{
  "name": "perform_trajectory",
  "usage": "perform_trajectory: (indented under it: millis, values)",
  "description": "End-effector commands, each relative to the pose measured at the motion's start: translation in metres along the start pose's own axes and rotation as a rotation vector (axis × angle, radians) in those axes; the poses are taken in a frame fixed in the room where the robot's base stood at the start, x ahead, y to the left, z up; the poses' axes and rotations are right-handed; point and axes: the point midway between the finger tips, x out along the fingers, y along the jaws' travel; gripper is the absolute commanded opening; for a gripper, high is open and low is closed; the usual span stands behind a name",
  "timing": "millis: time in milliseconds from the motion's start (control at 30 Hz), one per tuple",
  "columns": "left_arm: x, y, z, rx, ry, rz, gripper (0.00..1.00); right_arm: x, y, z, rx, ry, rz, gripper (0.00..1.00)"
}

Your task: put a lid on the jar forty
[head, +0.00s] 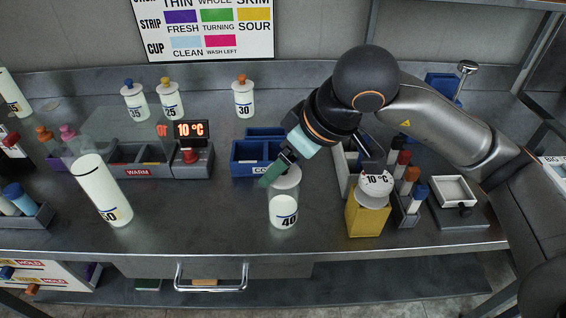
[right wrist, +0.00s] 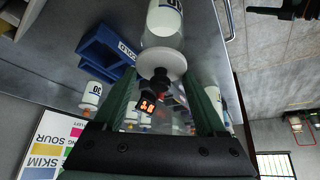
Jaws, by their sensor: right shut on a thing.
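Jar forty (head: 284,212) stands upright on the counter, with white contents low down and a clear, empty-looking upper part. In the right wrist view the jar (right wrist: 162,28) is at the top centre, with a pale round surface facing the camera. My left gripper is not in view.
A blue COLD crate (head: 236,160) stands behind the jar. A WARM rack (head: 140,172) and the jar marked 50 (head: 98,185) are to the left. Capped bottles (head: 243,102) stand behind.

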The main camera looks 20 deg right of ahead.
Motion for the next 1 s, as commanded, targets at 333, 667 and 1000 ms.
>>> perform_trajectory:
  millis: [333, 667, 1000]
  values:
    - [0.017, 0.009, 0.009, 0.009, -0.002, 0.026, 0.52, 0.021, 0.0, 0.012, 0.0, 0.0, 0.0, 0.21]
    - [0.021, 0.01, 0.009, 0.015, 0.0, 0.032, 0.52, 0.028, 0.0, 0.016, 0.001, 0.0, 0.0, 0.21]
    - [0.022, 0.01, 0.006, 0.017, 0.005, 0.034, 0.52, 0.028, 0.0, 0.016, 0.001, 0.0, 0.0, 0.75]
